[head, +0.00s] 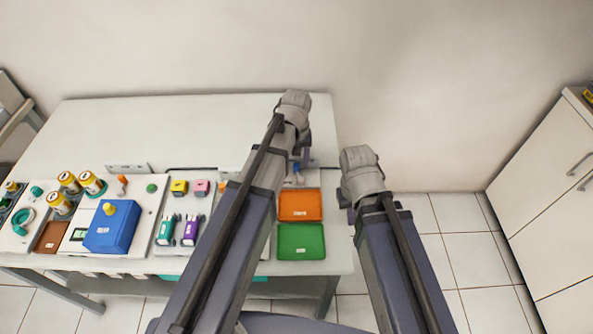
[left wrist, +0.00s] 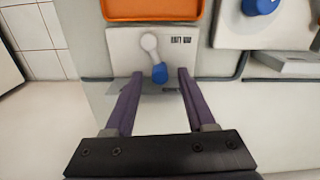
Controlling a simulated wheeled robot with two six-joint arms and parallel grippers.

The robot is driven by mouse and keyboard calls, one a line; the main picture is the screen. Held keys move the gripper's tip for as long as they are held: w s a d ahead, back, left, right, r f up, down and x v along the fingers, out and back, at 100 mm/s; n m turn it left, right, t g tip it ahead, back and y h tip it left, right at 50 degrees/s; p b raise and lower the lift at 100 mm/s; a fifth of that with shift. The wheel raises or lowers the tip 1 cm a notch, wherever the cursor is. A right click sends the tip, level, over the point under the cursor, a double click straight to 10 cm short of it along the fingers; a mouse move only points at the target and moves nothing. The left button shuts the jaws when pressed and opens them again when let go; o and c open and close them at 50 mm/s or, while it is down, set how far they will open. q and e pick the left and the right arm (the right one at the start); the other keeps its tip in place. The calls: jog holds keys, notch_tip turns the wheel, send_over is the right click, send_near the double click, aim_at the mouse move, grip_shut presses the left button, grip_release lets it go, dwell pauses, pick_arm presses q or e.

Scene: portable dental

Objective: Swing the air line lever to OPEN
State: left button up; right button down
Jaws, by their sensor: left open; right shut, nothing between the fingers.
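The air line lever (left wrist: 150,44) has a pale arm and a blue tip (left wrist: 160,73). It stands on a light panel (left wrist: 123,50) with a small dark label. In the left wrist view the blue tip lies between the spread fingers of my left gripper (left wrist: 160,76), with a gap to each finger. In the head view my left gripper (head: 303,156) is over the table's right part, beside the lever's blue part (head: 296,168), which my arm partly covers. My right gripper (head: 347,206) is shut and empty, off the table's right edge; its fingers barely show.
An orange tray (head: 300,205) and a green tray (head: 301,241) sit just in front of the lever panel. A blue box (head: 111,227), cans and small coloured items fill the table's left. A second blue knob (left wrist: 260,5) shows nearby. The table's back (head: 190,125) is clear.

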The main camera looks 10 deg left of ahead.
pick_arm(q)
jog(key=shift+f+b, duration=0.35)
jog(key=shift+f, duration=0.35)
grip_shut()
